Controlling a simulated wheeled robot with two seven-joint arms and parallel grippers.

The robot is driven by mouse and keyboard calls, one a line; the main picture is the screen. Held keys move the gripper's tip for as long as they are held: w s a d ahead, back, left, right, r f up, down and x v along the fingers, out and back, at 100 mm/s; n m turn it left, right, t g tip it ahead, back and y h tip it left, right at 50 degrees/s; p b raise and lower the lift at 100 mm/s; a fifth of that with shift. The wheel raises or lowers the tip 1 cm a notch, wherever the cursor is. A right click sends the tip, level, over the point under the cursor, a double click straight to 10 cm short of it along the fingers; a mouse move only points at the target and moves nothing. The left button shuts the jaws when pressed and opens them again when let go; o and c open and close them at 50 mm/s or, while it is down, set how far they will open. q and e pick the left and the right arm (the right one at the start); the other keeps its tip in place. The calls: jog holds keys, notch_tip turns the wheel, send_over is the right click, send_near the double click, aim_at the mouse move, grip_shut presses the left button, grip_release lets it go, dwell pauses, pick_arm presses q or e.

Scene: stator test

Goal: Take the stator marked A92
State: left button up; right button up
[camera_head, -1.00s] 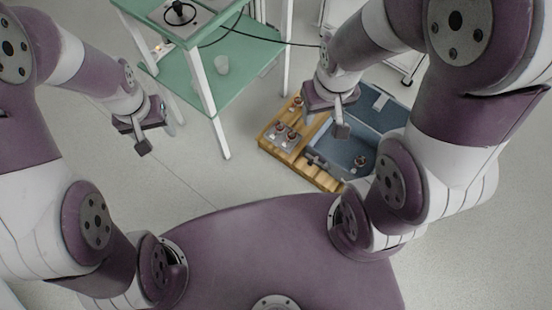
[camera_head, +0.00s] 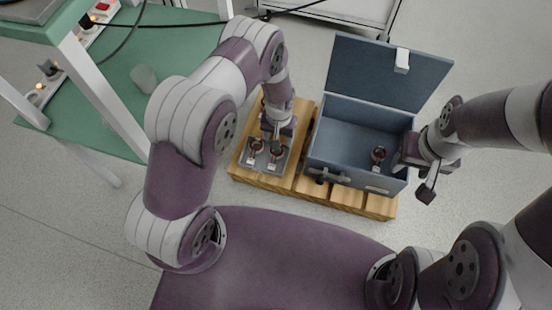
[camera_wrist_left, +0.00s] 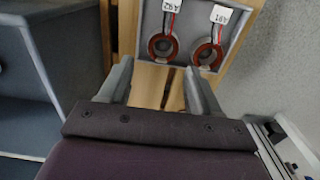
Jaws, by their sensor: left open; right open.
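The stator marked A92 (camera_wrist_left: 163,47) is a copper ring with red and dark leads and a white tag, upside down in the left wrist view. It lies in a grey tray (camera_head: 243,158), beside the stator marked A91 (camera_wrist_left: 207,56). In the head view A92 appears as the right-hand ring (camera_head: 277,151), partly hidden by my gripper. My left gripper (camera_head: 275,132) is open above the tray; in the wrist view its fingers (camera_wrist_left: 158,76) are apart, with A92 beyond the gap. My right gripper (camera_head: 424,180) is open and empty, right of the blue box.
A blue box (camera_head: 335,113) with its lid up holds another stator (camera_head: 378,154). Box and tray sit on a wooden pallet (camera_head: 312,187). A green-shelved table (camera_head: 185,40) with a cup (camera_head: 144,77) stands left. A white cart (camera_head: 350,12) is behind.

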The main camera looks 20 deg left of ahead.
aim_at(275, 158)
pick_arm(q)
jog(key=f+b, duration=0.2)
jog(key=f, duration=0.1)
jog(key=f+b, duration=0.2)
jog(key=f, duration=0.1)
jog(key=shift+a+f+b, duration=0.2)
jog(key=shift+f+b, duration=0.05)
jog(key=shift+b, duration=0.1)
jog(key=shift+s+r, duration=0.1)
jog(key=shift+r, duration=0.1)
jog(key=c, duration=0.9)
jog(key=shift+r, duration=0.1)
